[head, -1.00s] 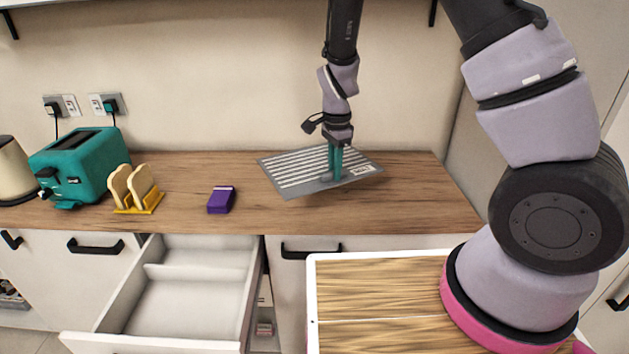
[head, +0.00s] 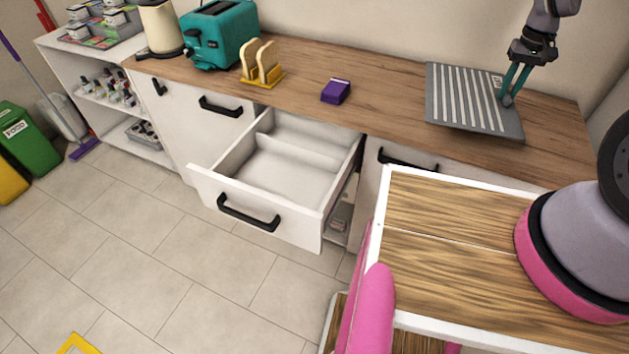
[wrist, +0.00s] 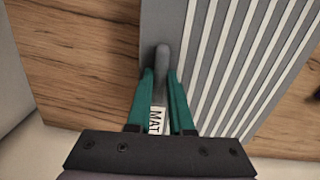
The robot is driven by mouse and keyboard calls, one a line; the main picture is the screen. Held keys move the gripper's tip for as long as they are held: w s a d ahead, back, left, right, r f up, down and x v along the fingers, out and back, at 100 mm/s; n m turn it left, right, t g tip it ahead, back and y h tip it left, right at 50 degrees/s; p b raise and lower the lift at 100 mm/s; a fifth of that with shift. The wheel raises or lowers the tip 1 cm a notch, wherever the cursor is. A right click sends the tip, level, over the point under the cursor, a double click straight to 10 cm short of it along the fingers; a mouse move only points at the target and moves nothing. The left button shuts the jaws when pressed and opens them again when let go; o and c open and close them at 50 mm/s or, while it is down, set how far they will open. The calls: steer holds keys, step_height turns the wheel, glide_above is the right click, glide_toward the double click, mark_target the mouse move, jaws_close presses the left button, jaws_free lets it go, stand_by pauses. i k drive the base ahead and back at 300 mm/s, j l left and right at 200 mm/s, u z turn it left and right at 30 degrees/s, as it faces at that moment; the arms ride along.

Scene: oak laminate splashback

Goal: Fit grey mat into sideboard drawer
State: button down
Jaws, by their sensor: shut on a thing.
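The grey mat (head: 470,97) with white stripes is at the right end of the wooden counter, tilted and seemingly just above the surface. In the wrist view the mat (wrist: 200,60) has a raised grey grip and a label reading "MAT". My gripper (head: 508,98) has its teal fingers shut on that grip; it also shows in the wrist view (wrist: 162,88). The sideboard drawer (head: 290,172) is pulled open below the counter, to the left of the mat. It is white, empty, and split by a divider into a back and a front compartment.
A purple box (head: 335,91), a toast rack (head: 262,64), a teal toaster (head: 220,35) and a kettle (head: 161,28) stand on the counter. A wood-topped surface with a white rim (head: 450,215) is right of the drawer. The floor before the drawer is clear.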

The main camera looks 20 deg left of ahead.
mark_target(286, 177)
steer(key=u, duration=0.4)
steer(key=l+u, duration=0.1)
steer(key=u, duration=0.65)
steer(key=l+u, duration=0.1)
steer(key=u, duration=0.25)
steer(key=k+j, duration=0.05)
